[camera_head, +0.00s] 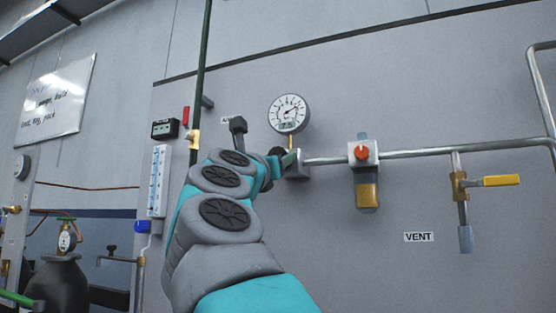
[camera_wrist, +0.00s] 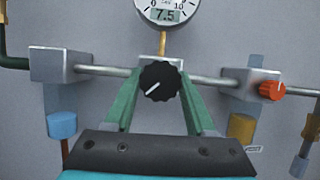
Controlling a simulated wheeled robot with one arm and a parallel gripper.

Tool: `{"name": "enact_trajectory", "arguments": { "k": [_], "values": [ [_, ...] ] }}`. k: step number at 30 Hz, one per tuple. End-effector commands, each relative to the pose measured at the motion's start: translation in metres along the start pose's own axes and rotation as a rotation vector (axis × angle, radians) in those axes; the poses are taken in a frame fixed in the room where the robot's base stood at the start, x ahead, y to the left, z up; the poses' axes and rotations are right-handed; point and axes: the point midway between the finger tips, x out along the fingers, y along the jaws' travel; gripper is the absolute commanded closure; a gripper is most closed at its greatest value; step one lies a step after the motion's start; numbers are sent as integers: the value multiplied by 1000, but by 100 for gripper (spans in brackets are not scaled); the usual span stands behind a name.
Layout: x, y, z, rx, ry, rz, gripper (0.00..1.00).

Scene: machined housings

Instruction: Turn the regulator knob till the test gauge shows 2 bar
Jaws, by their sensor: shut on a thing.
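The black regulator knob (camera_wrist: 160,80) is on a small grey block in the pipe, its white mark pointing to the lower left. My gripper (camera_wrist: 160,88) is shut on the knob, one green finger on each side. In the head view my gripper (camera_head: 283,160) is at the block, and my arm hides most of the knob. The round white test gauge (camera_head: 289,113) stands above the block on a brass stem. Its needle points to the upper right. In the wrist view the gauge (camera_wrist: 165,14) is cut off at the top; its display reads 7.5.
Right of the regulator are a filter unit with an orange-red knob (camera_head: 362,153) and a yellow-handled vent valve (camera_head: 500,181). A grey pipe runs along the wall.

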Motion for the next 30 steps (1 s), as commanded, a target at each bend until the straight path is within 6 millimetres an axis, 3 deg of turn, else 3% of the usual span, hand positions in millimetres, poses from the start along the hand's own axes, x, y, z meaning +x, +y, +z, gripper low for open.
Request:
{"name": "enact_trajectory", "arguments": {
  "k": [14, 30],
  "values": [
    [1, 0, 2, -120, 2, 52, 100],
    [0, -1, 2, -559, 1, 240, 100]
  ]
}}
